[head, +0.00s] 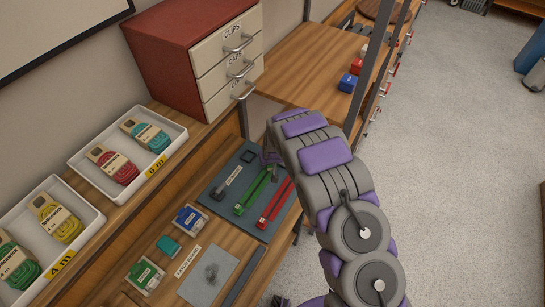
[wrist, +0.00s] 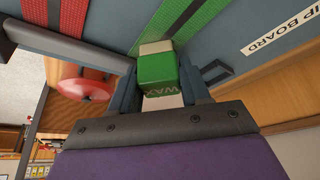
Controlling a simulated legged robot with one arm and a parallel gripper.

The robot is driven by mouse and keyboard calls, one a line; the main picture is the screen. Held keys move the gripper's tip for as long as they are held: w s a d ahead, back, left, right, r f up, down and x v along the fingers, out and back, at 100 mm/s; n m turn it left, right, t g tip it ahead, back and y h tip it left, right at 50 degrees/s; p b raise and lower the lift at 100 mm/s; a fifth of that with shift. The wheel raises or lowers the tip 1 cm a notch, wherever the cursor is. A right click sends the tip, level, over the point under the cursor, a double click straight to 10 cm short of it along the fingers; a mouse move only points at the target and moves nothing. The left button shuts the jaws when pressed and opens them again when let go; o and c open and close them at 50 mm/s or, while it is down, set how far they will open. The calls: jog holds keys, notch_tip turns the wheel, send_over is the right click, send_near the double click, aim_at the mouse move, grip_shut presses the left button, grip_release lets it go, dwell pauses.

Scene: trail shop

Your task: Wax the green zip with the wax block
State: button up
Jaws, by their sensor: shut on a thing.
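My gripper (wrist: 160,85) is shut on the wax block (wrist: 157,70), a green block with pale ends and WAX lettering. In the head view my gripper (head: 268,158) is at the far end of the grey-blue zip board (head: 208,190), partly hidden by my arm. The green zip (head: 252,192) runs along the board, left of the red zip (head: 275,203). I cannot tell whether the block touches the green zip.
A small dark square frame (head: 248,157) sits on the board beside my gripper. Blue, teal and green packets (head: 145,274) lie nearer on the bench. A red drawer cabinet (head: 180,45) and trays of coiled cord (head: 128,145) stand on the shelf at left.

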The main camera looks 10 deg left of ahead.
jog(key=shift+s+a, duration=0.2)
jog(key=shift+s, duration=0.65)
jog(key=shift+s+a+r, duration=0.1)
jog(key=shift+s+a, duration=0.15)
jog(key=shift+s, duration=0.55)
jog(key=shift+s+a+f, duration=0.1)
jog(key=shift+s+a, duration=0.15)
jog(key=shift+s, duration=0.5)
jog(key=shift+s+a+r, duration=0.1)
jog(key=shift+s+a, duration=0.15)
jog(key=shift+s, duration=0.55)
jog(key=shift+s+a, duration=0.2)
jog(key=shift+s, duration=0.65)
jog(key=shift+s+a, duration=0.25)
jog(key=shift+s, duration=0.65)
jog(key=shift+s+a, duration=0.2)
jog(key=shift+s, duration=0.65)
jog(key=shift+s+a, duration=0.25)
jog(key=shift+s, duration=0.5)
jog(key=shift+s+a, duration=0.25)
jog(key=shift+s, duration=0.5)
jog(key=shift+s+a, duration=0.2)
jog(key=shift+s, duration=0.55)
jog(key=shift+s+a, duration=0.2)
jog(key=shift+s, duration=0.55)
jog(key=shift+s+f, duration=0.1)
jog(key=shift+f, duration=0.15)
jog(key=shift+s, duration=0.1)
